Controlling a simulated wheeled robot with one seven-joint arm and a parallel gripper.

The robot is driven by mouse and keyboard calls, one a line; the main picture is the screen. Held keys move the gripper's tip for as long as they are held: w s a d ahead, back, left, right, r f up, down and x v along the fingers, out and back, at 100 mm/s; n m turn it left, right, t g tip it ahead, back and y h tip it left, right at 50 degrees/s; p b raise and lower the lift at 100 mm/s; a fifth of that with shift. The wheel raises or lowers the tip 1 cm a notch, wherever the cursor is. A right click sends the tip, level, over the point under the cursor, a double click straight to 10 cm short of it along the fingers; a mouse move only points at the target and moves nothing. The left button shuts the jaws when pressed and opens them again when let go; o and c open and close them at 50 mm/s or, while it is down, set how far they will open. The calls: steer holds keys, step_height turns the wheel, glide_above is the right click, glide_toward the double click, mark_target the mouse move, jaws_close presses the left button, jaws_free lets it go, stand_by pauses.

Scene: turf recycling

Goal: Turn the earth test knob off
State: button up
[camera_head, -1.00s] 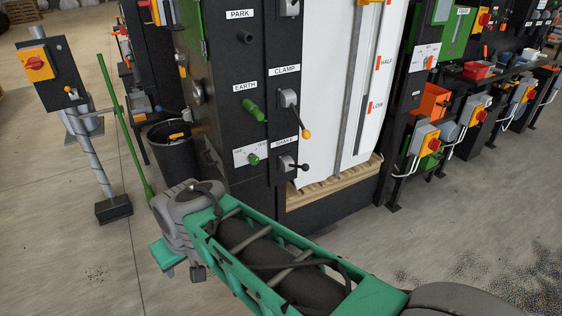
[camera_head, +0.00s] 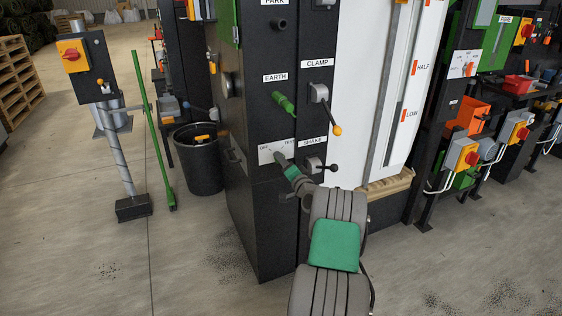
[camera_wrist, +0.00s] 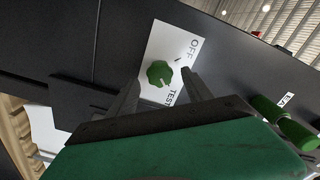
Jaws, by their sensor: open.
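The earth test knob (camera_wrist: 159,73) is a round green knob on a white plate (camera_wrist: 178,42) marked OFF and TEST. In the wrist view it sits between my gripper's (camera_wrist: 160,77) two dark fingers, which are open on either side. I cannot tell whether they touch it. A pale mark on the knob's edge faces the TEST side. In the head view my gripper (camera_head: 287,168) is in front of the plate (camera_head: 266,153) and hides the knob.
Above the plate is a green handle (camera_head: 284,103) under the EARTH label. To the right are the CLAMP lever (camera_head: 320,94) and the SHAKE lever (camera_head: 315,165), close to my gripper. A black bin (camera_head: 199,160) stands left of the dark cabinet.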

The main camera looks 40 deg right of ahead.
steer(key=x, duration=0.3)
steer(key=shift+w, duration=0.15)
steer(key=shift+c, duration=0.2)
jaws_close()
